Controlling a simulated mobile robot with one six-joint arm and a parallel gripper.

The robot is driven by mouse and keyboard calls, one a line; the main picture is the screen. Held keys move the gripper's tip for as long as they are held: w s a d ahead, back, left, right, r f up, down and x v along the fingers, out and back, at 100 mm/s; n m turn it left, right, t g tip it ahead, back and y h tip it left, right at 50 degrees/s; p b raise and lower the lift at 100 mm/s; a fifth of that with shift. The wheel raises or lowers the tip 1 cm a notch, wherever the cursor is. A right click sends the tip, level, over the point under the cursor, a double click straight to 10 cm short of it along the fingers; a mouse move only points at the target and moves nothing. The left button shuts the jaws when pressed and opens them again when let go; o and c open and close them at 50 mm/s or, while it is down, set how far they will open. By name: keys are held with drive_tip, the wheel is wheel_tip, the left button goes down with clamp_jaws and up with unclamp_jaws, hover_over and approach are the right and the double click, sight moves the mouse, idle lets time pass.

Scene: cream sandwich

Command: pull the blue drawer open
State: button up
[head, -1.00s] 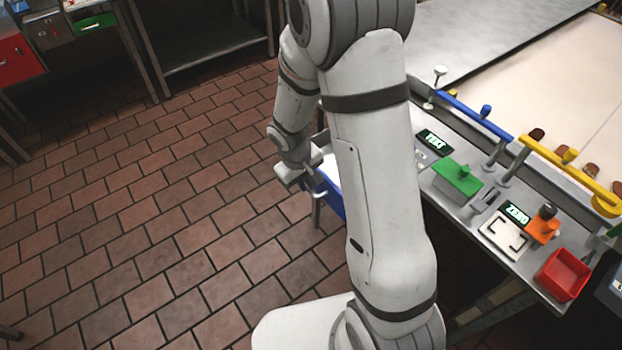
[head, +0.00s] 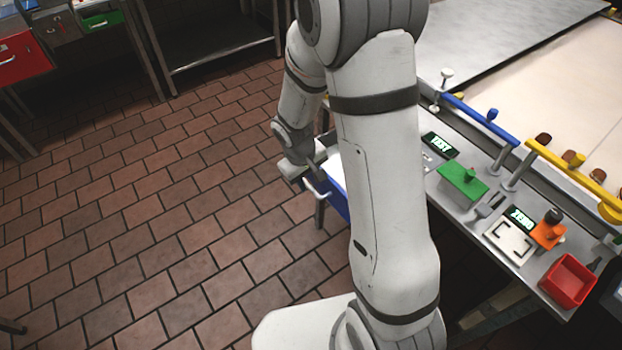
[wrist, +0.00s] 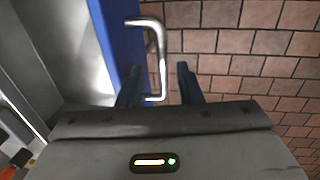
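The blue drawer (head: 338,203) is under the counter, partly hidden behind my arm in the head view. It stands pulled out, with its pale inside showing. In the wrist view its blue front (wrist: 118,40) carries a bent metal handle (wrist: 161,55), with floor beyond. My gripper (wrist: 158,82) is open at the handle. Its dark fingers are apart, and the near end of the handle lies between them in the picture. I cannot tell whether either finger touches it. In the head view my gripper (head: 305,172) is at the drawer's front, and the handle (head: 317,188) shows just below it.
The counter (head: 478,215) above the drawer holds a green block (head: 463,183), an orange piece (head: 548,232) and a red bin (head: 567,281). The tiled floor (head: 160,220) left of the drawer is clear. Another bench with a red drawer (head: 22,58) stands far left.

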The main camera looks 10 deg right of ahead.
wheel_tip(320, 180, up, 7)
drive_tip(key=a, duration=0.1)
drive_tip(key=shift+s+f, duration=0.15)
drive_tip(key=shift+s, duration=0.1)
idle(0.3)
drive_tip(key=s+d+r+m+t+y, duration=0.1)
drive_tip(key=s+d+r+m, duration=0.1)
drive_tip(key=s+r, duration=0.5)
drive_tip(key=s+d+r+m+t+y, duration=0.1)
drive_tip(key=s+d+r+m, duration=0.1)
drive_tip(key=s+r, duration=0.6)
drive_tip(key=shift+s+d+m, duration=0.15)
drive_tip(key=shift+s+m, duration=0.15)
drive_tip(key=shift+s, duration=0.6)
